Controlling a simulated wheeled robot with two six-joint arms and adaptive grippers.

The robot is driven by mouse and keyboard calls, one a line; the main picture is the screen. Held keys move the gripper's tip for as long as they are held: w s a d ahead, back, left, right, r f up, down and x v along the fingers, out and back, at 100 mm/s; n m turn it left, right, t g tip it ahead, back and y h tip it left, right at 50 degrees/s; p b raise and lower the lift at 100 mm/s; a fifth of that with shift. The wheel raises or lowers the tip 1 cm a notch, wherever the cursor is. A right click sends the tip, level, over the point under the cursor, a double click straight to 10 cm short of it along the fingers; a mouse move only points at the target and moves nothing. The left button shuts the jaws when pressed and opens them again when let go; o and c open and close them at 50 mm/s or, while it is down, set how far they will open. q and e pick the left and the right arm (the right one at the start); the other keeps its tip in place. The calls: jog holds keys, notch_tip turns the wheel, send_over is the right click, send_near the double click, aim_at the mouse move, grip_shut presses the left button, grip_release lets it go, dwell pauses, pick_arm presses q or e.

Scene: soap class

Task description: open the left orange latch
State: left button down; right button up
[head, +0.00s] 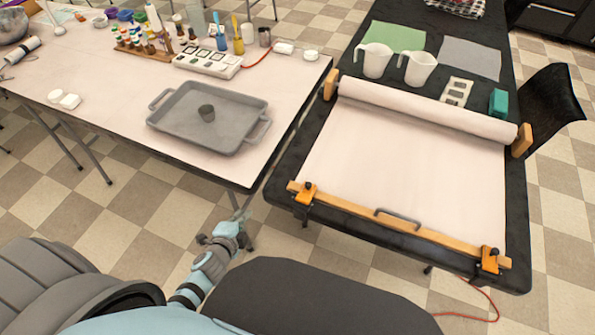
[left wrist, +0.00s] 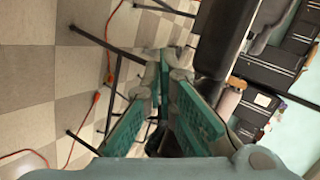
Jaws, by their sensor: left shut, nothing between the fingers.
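The left orange latch (head: 306,194) sits on the left end of a wooden bar (head: 350,213), at the near edge of the black table. A matching right orange latch (head: 489,262) is at the bar's right end. A grey handle (head: 398,215) is on the bar between them. My left gripper (head: 241,214) is left of the left latch, apart from it, beside the gap between the tables. In the left wrist view its teal-padded fingers (left wrist: 164,80) are shut and empty, and no latch can be made out there. My right gripper is out of view.
White paper (head: 400,165) from a roll (head: 425,108) covers the black table. Two white jugs (head: 374,60) stand behind it. The white table (head: 90,120) at left holds a grey tray (head: 180,125). A dark rounded seat (head: 300,300) is close in front. A red cable lies on the floor.

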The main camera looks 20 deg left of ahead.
pick_arm(q)
jog(key=w+d+r+m+t+h+p, duration=0.1)
jog(key=w+d+r+m+t+h, duration=0.15)
jog(key=r+m, duration=0.55)
jog(key=w+d+r+m+t+h+p, duration=0.15)
jog(key=w+d+r+m+h, duration=0.35)
jog(key=r, duration=0.6)
jog(key=w+d+r+m+t, duration=0.2)
jog(key=r+m, duration=0.7)
jog(key=d+f+m+g+h, duration=0.2)
jog(key=d+m+g+h, duration=0.15)
jog(key=m, duration=0.65)
jog(key=s+a+f+m+g+y, duration=0.2)
jog(key=a+f+m+g+y, duration=0.2)
jog(key=f+m+g, duration=0.3)
notch_tip(320, 180, down, 2)
jog(key=m, duration=0.3)
jog(key=shift+s+a+y, duration=0.2)
jog(key=shift+s+y, duration=0.1)
jog(key=shift+s, duration=0.1)
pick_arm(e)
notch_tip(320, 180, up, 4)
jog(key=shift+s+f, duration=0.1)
pick_arm(q)
jog(key=shift+f, duration=0.15)
